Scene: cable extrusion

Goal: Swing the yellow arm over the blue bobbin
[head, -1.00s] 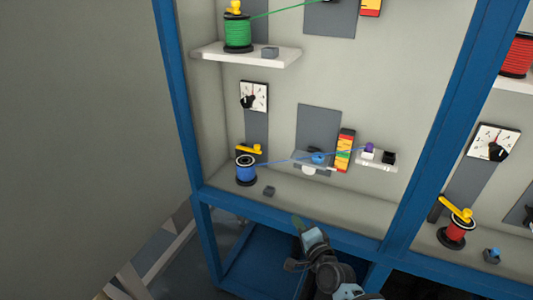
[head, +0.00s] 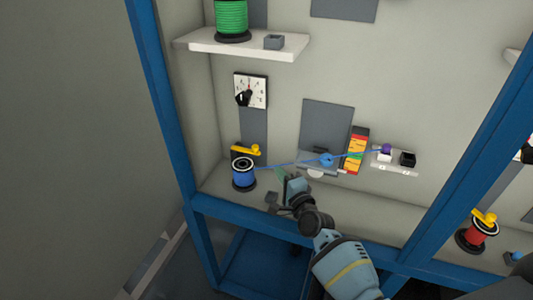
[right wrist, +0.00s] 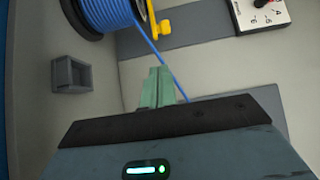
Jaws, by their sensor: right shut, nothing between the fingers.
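The blue bobbin (head: 243,174) stands on the lower shelf at the left, and its blue cable runs right. The yellow arm (head: 246,150) sits behind and above the bobbin on a dark mount, lying roughly sideways, not across the bobbin's top. My right gripper (head: 283,176) is to the right of the bobbin, apart from it, shut and empty. In the right wrist view the shut green fingertips (right wrist: 158,85) are beside the blue cable. The bobbin (right wrist: 103,12) and yellow arm (right wrist: 160,27) show at the top there, partly cut off. My left gripper is not in view.
A small grey box (right wrist: 71,75) lies near the bobbin. A dial (head: 250,91) is on the wall above. The blue cable passes a blue guide (head: 326,160) to a purple piece (head: 386,148). A shelf (head: 190,42) with a green bobbin (head: 231,18) hangs above.

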